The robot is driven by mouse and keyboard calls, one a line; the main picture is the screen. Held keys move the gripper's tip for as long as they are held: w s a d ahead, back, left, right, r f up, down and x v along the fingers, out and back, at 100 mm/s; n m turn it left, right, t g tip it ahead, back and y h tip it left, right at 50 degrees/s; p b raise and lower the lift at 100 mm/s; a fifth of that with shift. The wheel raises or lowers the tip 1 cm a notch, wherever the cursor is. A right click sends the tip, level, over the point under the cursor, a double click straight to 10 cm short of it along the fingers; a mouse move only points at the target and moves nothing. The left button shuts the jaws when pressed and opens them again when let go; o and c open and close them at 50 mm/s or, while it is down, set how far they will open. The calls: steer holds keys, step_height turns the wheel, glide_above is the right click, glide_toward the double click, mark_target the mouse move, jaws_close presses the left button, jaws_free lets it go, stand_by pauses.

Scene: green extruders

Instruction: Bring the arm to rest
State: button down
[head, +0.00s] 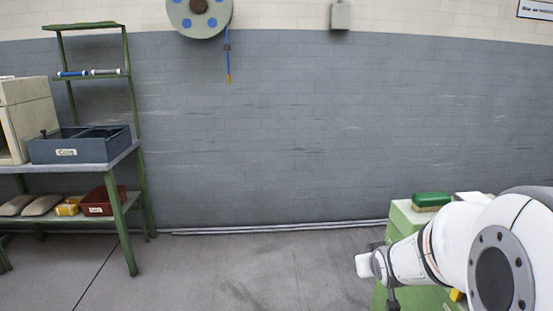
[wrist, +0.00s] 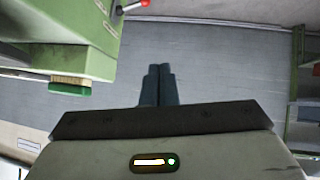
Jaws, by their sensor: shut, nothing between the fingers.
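My gripper (wrist: 158,85) shows in the wrist view with its two dark fingers together and nothing between them. Beyond the fingertips is only the grey wall or floor surface, with no object touching them. In the head view my white arm reaches in from the lower right, over a green cabinet (head: 405,218). The gripper itself cannot be made out clearly there.
A green-topped brush or block (head: 431,201) lies on the cabinet; it also shows in the wrist view (wrist: 70,88). A green workbench (head: 125,205) at left holds a blue-grey divided bin (head: 60,150), with a red bin (head: 103,201) below. The middle floor is clear.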

steer(key=s+a+r+g+p, duration=0.3)
steer(key=s+r+p, duration=0.3)
steer(key=s, duration=0.5)
steer(key=s+a+r+m+g+y+p, duration=0.1)
steer(key=s+a+r+g+p, duration=0.3)
steer(key=s+r, duration=0.7)
steer(key=s+a+p, duration=0.1)
steer(key=a+p, duration=0.1)
steer(key=p, duration=0.1)
steer(key=shift+s+y+p, duration=0.25)
steer(key=shift+y+p, duration=0.05)
steer(key=shift+r, duration=0.1)
